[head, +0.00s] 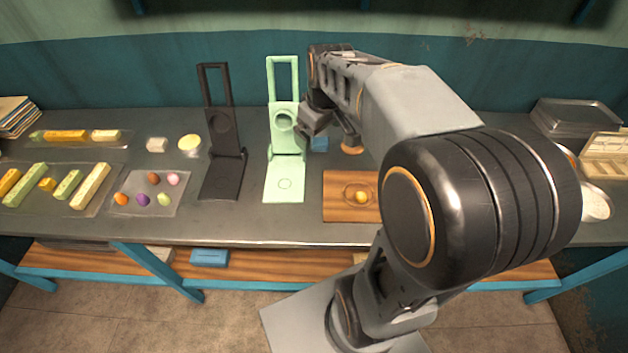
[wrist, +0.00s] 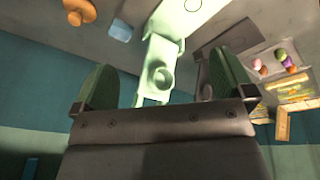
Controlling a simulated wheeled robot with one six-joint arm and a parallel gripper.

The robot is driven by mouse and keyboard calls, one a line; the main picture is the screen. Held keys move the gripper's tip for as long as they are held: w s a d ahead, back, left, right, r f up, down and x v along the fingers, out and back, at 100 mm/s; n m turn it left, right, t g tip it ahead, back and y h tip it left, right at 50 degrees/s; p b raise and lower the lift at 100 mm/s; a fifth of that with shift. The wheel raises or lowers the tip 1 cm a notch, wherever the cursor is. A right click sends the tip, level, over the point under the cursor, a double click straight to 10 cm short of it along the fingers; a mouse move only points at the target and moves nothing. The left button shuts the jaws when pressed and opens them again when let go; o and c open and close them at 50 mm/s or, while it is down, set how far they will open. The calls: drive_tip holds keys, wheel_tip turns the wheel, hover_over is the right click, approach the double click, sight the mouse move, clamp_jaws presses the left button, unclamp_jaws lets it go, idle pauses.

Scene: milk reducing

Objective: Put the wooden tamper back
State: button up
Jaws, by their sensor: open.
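A small orange-brown wooden piece (head: 352,150), apparently the tamper, stands on the table just right of a blue block, partly hidden by my arm. It also shows at the top left of the wrist view (wrist: 80,12), outside my fingers. My gripper (head: 333,128) is open above the table, beside the light green press (head: 284,150). In the wrist view my green-padded fingers (wrist: 165,78) are apart, with the green press (wrist: 160,75) seen between them. I cannot tell how near it is. Nothing is held.
A black press (head: 222,155) stands left of the green one. A wooden board (head: 340,208) with a yellow ball (head: 362,197) lies in front of my gripper. The blue block (head: 319,144) is close by. Trays with coloured bars and balls (head: 125,208) fill the left. Dark trays (head: 575,115) sit right.

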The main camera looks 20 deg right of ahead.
drive_tip(key=s+a+f+m, duration=0.1)
drive_tip(key=s+a+m, duration=0.1)
drive_tip(key=s, duration=0.3)
drive_tip(key=s+a+f+m+t, duration=0.1)
drive_tip(key=s+a+f+m, duration=0.1)
drive_tip(key=s+a, duration=0.2)
drive_tip(key=s, duration=0.2)
drive_tip(key=shift+s+a, duration=0.3)
drive_tip(key=shift+a, duration=0.05)
